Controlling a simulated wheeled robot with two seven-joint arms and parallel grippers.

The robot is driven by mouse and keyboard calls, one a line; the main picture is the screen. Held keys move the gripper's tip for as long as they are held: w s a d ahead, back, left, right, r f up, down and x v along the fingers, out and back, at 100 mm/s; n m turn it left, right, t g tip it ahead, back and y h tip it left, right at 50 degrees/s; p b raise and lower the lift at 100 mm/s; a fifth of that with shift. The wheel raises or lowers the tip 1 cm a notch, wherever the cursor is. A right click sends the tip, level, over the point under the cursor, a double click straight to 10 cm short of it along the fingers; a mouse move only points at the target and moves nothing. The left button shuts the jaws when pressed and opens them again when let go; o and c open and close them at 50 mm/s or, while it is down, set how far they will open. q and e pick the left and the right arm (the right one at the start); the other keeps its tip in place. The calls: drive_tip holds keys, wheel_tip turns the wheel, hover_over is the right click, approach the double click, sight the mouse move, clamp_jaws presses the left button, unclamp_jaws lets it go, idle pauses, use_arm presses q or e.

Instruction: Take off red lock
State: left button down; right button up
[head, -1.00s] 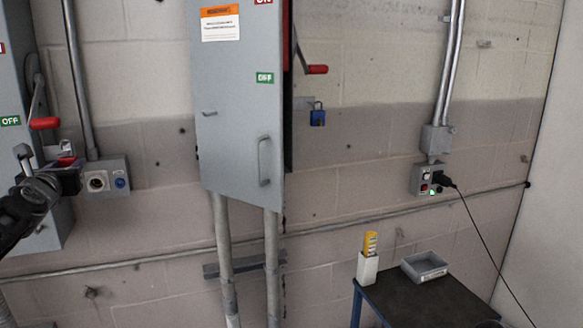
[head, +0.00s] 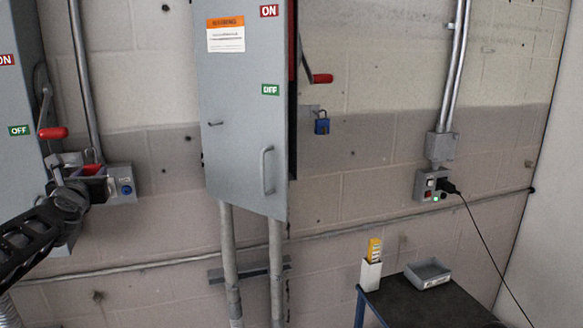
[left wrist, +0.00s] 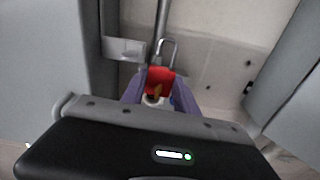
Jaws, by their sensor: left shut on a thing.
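The red lock (left wrist: 160,80) is between the purple-grey fingers of my left gripper (left wrist: 160,97) in the left wrist view, its metal shackle pointing up. It also shows as a small red patch in the head view (head: 93,169). My left gripper (head: 90,184) is shut on the lock, in front of the wall by the left grey switch box (head: 22,95). A metal tab (left wrist: 123,48) on that box's side lies left of the shackle, and a gap shows between them. My right gripper is not in view.
A red-handled lever (head: 53,133) on the left box is down by OFF. A socket box (head: 123,184) is close behind my gripper. The middle cabinet (head: 245,120) has a blue padlock (head: 321,126) on its right. A dark table (head: 420,300) holds a grey tray (head: 428,273).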

use_arm(q)
drive_tip(key=shift+s, duration=0.1)
idle(0.3)
drive_tip(key=shift+b+v, duration=0.35)
drive_tip(key=shift+v, duration=0.6)
drive_tip(key=v, duration=0.3)
